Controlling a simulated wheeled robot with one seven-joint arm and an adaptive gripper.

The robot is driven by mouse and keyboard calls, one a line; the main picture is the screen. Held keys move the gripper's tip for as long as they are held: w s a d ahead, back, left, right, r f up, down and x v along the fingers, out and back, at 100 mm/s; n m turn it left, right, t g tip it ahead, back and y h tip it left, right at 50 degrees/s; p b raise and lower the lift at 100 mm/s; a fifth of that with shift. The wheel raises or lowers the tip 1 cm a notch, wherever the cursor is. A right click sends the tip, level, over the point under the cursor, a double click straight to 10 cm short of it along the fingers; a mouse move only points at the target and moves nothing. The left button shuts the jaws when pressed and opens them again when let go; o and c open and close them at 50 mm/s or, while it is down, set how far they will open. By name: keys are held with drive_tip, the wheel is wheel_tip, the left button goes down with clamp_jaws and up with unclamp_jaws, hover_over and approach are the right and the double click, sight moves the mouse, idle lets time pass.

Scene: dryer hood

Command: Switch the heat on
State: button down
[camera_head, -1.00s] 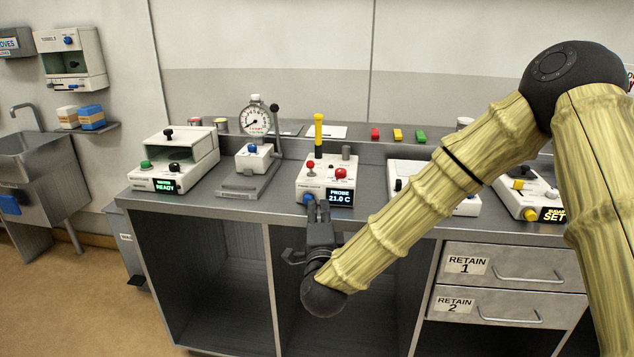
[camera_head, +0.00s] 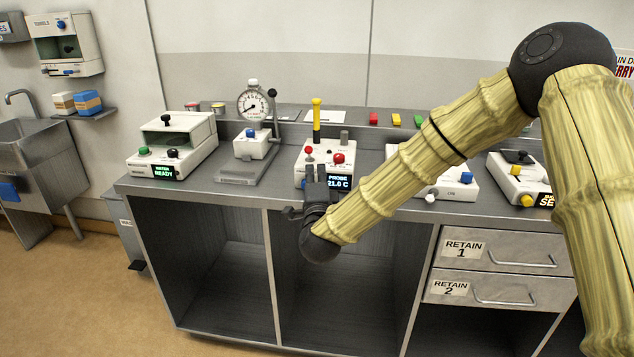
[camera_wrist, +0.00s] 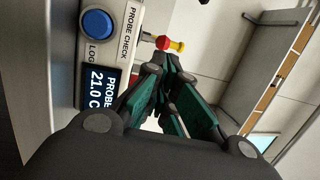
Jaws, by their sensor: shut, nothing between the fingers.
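No control marked heat is legible. My gripper (camera_head: 316,170) is shut and empty in front of a white probe-check box (camera_head: 301,178). The box has a display (camera_head: 339,182) reading PROBE 21.0 C, a red-knobbed lever (camera_head: 308,150), a red button (camera_head: 338,158) and an upright yellow-handled probe (camera_head: 317,105). In the wrist view, my fingertips (camera_wrist: 166,64) are beside the box, below the red knob (camera_wrist: 163,42) in the picture. A blue button (camera_wrist: 97,23) labelled LOG shows there, but my gripper hides it in the head view. I cannot tell whether the fingers touch the lever.
A gauge stand (camera_head: 254,104) with a black-knobbed lever and a WATER READY box (camera_head: 172,153) stand to the left. A white unit with a blue knob (camera_head: 466,177) and a SET-display box (camera_head: 520,180) stand right, partly behind my arm. Drawers (camera_head: 500,255) are below.

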sight(309, 153)
drive_tip(key=shift+p+x, duration=0.4)
drive_tip(key=shift+x, duration=2.7)
